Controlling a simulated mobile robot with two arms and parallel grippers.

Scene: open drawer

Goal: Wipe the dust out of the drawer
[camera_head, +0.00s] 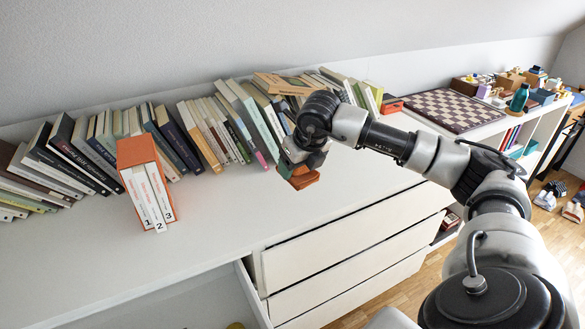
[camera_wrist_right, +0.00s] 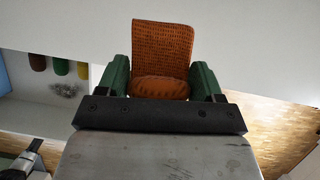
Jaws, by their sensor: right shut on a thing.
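My right gripper (camera_head: 298,178) is shut on an orange-brown cloth (camera_head: 304,181) and holds it over the white dresser top, in front of the book row. In the right wrist view the cloth (camera_wrist_right: 163,55) is pinched between the green fingers of the gripper (camera_wrist_right: 160,82). An open drawer (camera_head: 205,306) shows at the bottom of the head view, mostly cut off. In the right wrist view the drawer (camera_wrist_right: 22,100) lies at the left, below the cloth's level, with a grey speckled patch of dust (camera_wrist_right: 66,89) on its floor. My left gripper is not in view.
A row of books (camera_head: 180,135) lines the wall. An orange box with three numbered volumes (camera_head: 150,195) stands on the dresser top (camera_head: 110,255). A chessboard (camera_head: 455,108) lies at right. The front dresser top is clear.

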